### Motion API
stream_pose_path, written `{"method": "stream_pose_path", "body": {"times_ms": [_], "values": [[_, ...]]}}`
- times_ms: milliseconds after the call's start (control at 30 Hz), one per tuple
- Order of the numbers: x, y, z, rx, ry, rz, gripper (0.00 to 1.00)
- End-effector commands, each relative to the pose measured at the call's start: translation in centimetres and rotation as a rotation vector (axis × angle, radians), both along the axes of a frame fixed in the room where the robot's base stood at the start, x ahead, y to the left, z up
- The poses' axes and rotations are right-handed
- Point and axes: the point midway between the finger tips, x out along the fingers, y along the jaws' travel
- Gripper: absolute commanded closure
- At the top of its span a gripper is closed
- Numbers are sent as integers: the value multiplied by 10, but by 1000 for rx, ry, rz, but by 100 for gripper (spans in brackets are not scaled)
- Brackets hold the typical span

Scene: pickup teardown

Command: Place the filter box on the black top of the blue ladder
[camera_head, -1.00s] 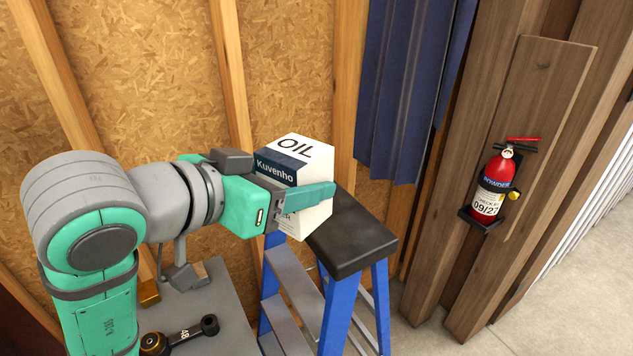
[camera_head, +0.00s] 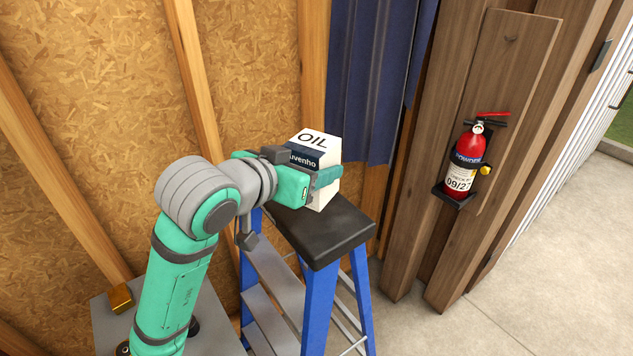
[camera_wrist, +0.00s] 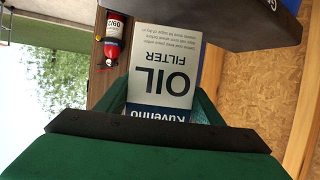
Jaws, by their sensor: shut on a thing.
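The white and dark blue filter box (camera_head: 318,147) is marked OIL and Kuvenho. My gripper (camera_head: 322,178) is shut on it, with a green finger across its near side. The box is upright over the far part of the black top (camera_head: 326,236) of the blue ladder (camera_head: 319,304). I cannot tell whether its base touches the top. In the wrist view the box (camera_wrist: 163,75) fills the middle, between my green fingers. The near half of the black top is bare.
A red fire extinguisher (camera_head: 463,164) hangs on a wooden post to the right of the ladder. A blue corrugated sheet (camera_head: 372,80) hangs behind the ladder. A grey surface (camera_head: 107,335) with a brass-coloured block (camera_head: 121,298) lies at lower left. Open concrete floor (camera_head: 540,260) is at right.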

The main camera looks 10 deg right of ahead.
Motion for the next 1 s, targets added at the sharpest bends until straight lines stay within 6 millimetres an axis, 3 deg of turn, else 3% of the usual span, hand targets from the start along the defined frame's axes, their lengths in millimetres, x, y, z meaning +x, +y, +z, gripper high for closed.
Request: {"method": "stream_pose_path", "body": {"times_ms": [267, 600, 967, 1000], "values": [[8, -9, -13, -1, -1, 0, 75], [12, -13, -50, -2, -1, 0, 75], [11, -14, -53, -3, -2, -2, 75], [11, -14, -53, -1, 0, -2, 30]]}}
